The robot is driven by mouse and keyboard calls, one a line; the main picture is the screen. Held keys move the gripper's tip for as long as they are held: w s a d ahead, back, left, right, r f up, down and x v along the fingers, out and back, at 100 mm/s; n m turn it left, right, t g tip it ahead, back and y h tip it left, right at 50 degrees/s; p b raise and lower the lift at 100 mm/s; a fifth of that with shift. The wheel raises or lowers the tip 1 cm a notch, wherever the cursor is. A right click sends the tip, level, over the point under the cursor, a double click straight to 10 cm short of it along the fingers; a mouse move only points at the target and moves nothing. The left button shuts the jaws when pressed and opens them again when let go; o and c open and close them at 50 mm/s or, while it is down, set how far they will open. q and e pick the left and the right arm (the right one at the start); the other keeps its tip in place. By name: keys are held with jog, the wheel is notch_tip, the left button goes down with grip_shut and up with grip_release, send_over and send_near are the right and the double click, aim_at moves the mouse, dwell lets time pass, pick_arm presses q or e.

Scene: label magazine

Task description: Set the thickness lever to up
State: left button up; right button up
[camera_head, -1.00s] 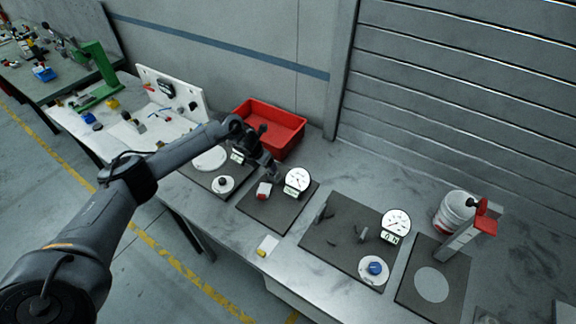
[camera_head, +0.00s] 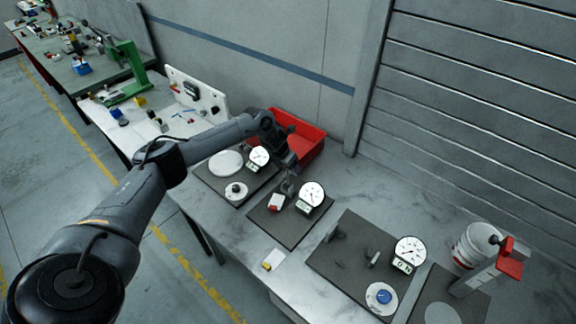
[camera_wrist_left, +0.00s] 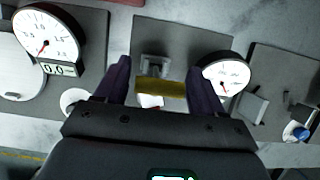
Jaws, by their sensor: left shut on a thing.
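My left gripper (camera_head: 291,168) hangs over the back of the middle dark plate (camera_head: 290,232). In the left wrist view its two dark fingers (camera_wrist_left: 160,88) stand apart with a yellow bar (camera_wrist_left: 161,87) spanning between them. Beyond the bar is a grey bracket (camera_wrist_left: 154,66) on the plate, which also shows in the head view (camera_head: 287,188). A round dial gauge (camera_head: 312,194) stands right of the bracket, and a red and white block (camera_head: 275,203) lies in front. I cannot tell for sure which part is the thickness lever. My right gripper is not seen.
A red bin (camera_head: 303,140) is behind the gripper. Dark plates with gauges stand on both sides: one gauge (camera_head: 258,157) at left, another (camera_head: 410,250) at right. A red-topped stand (camera_head: 505,262) and white bucket (camera_head: 473,245) are far right. Bare table lies behind the plates.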

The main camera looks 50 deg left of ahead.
pick_arm(q)
jog(key=o, duration=1.5)
jog(key=shift+c, duration=0.2)
jog(key=shift+r, duration=0.15)
jog(key=b+v, duration=0.1)
jog(key=v, duration=0.9)
jog(key=shift+r, duration=0.3)
jog(key=shift+s, duration=0.15)
